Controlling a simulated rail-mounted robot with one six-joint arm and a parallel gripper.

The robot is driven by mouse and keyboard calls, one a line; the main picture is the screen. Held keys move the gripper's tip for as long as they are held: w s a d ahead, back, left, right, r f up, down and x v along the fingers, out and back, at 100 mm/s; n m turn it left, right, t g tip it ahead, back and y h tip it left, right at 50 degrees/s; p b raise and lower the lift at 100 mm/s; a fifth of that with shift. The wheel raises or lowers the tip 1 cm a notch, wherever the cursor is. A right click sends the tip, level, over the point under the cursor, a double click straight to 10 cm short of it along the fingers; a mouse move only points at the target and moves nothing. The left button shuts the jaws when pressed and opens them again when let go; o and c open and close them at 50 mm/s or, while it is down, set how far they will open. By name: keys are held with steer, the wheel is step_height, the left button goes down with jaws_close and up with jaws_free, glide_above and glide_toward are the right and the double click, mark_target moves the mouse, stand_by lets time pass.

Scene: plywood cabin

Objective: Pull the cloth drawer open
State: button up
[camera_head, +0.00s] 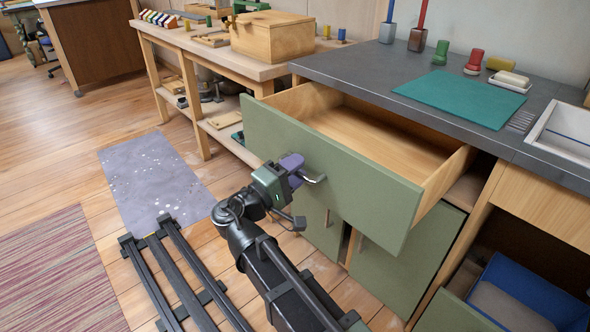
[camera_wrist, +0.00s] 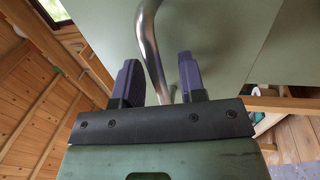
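The cloth drawer (camera_head: 345,165) has a green front and pale wooden sides. It stands well out from under the grey counter, and its visible inside is empty. Its metal bar handle (camera_head: 317,180) is on the front; the handle also shows in the wrist view (camera_wrist: 150,40). My gripper (camera_head: 292,168) is at the handle. In the wrist view my gripper (camera_wrist: 158,72) has its two purple fingers apart, one on each side of the bar, with gaps showing between the fingers and the bar.
Green cabinet doors (camera_head: 385,270) are below the drawer. A teal mat (camera_head: 465,97) and a soap dish (camera_head: 510,83) lie on the counter (camera_head: 365,70). A blue bin (camera_head: 530,290) is at lower right. A wooden workbench (camera_head: 185,45) stands at the back left.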

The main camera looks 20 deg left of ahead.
steer(key=b+v, duration=0.2)
steer(key=v, duration=0.8)
steer(key=shift+s+a, duration=0.15)
steer(key=shift+s, duration=0.2)
steer(key=shift+f, duration=0.15)
